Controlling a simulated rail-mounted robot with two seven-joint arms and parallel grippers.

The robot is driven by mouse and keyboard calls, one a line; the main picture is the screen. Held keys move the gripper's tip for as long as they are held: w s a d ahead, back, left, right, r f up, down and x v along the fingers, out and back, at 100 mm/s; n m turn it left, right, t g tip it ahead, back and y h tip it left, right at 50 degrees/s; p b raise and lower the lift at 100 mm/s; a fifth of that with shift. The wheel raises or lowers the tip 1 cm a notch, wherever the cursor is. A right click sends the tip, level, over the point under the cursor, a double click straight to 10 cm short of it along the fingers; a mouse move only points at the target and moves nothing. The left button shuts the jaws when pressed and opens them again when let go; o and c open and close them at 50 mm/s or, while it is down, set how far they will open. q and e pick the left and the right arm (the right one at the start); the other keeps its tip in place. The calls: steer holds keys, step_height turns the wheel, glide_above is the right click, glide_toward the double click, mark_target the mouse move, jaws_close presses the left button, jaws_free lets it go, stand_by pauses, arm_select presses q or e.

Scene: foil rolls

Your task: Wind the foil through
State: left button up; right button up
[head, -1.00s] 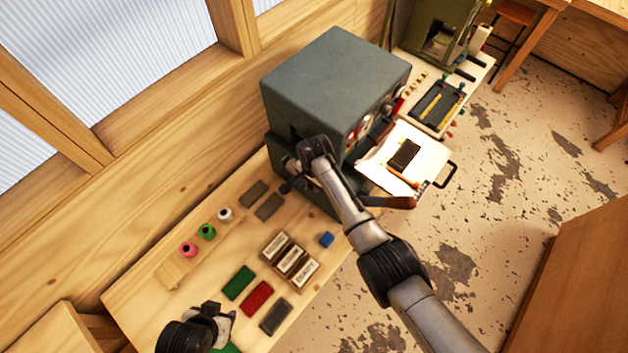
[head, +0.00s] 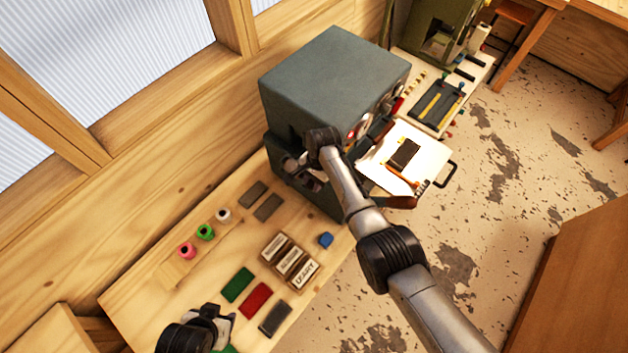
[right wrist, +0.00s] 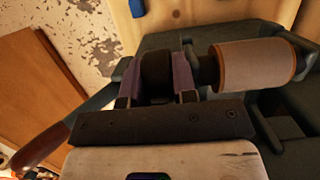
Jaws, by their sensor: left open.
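The blue-grey foil machine (head: 335,75) stands at the far end of the wooden bench. My right arm reaches to its near left side, and its wrist hides the gripper in the head view. In the right wrist view my right gripper (right wrist: 158,85) has its purple-padded fingers pressed at both sides of a dark cylinder (right wrist: 157,68). A tan roll (right wrist: 258,65) with copper-coloured edges sits beside it on the right, in line with it. My left gripper (head: 218,326) is open and empty low over the near end of the bench.
Pink (head: 187,250), green (head: 205,232) and white (head: 223,214) spools stand on a wooden strip. A type tray (head: 290,260), a blue block (head: 326,240) and green, red and grey blocks lie on the bench. A handle (head: 400,202) juts from the machine by a white plate (head: 425,148).

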steer(key=o, duration=0.5)
steer(key=shift+c, duration=0.2)
steer(key=v, duration=1.4)
steer(key=shift+b, duration=0.45)
steer(key=shift+d+f, duration=0.1)
steer(key=shift+f, duration=0.1)
